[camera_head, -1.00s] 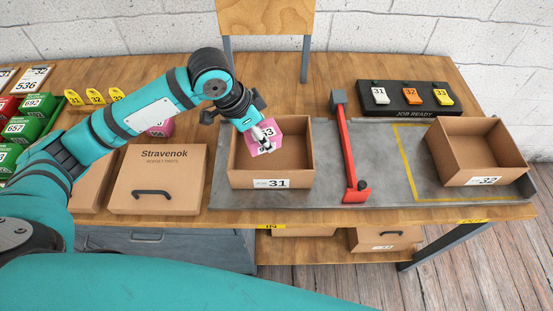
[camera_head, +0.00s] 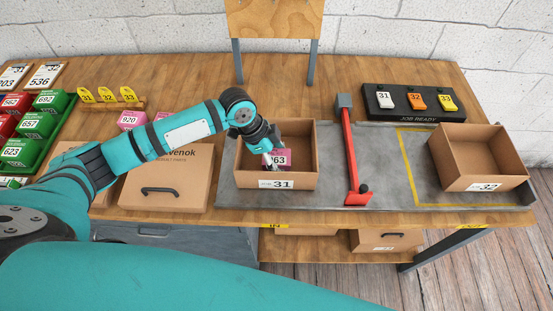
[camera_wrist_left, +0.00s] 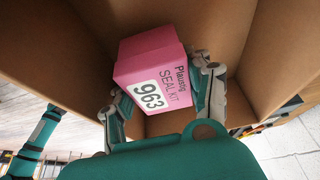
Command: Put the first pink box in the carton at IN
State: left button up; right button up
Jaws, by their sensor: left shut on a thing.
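The pink box (camera_head: 283,157), labelled 963 and SEAL KIT, is in my left gripper (camera_head: 272,158), inside the open carton 31 (camera_head: 308,178) at the IN end of the grey bench plate. In the left wrist view the pink box (camera_wrist_left: 151,66) sits between the two fingers of the left gripper (camera_wrist_left: 165,92), which are shut on it, with the carton's brown walls (camera_wrist_left: 215,24) around it. I cannot tell whether the box touches the carton floor. My right gripper is not in view.
A red bar (camera_head: 350,150) stands right of carton 31. Another open carton, 32 (camera_head: 478,181), sits at the far right. A second pink box, 920 (camera_head: 131,120), lies behind my left arm. A closed Stravenok carton (camera_head: 165,192) is to the left.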

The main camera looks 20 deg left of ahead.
pick_arm(q)
jog(key=shift+f, duration=0.7)
jog(key=shift+f, duration=0.1)
jog(key=o, duration=0.8)
jog(key=shift+o, duration=0.2)
jog(key=shift+r, duration=0.2)
jog(key=shift+a+r, duration=0.2)
jog(key=shift+r, duration=0.05)
jog(key=b+v, duration=0.1)
jog(key=v, duration=1)
jog(key=shift+b, duration=0.35)
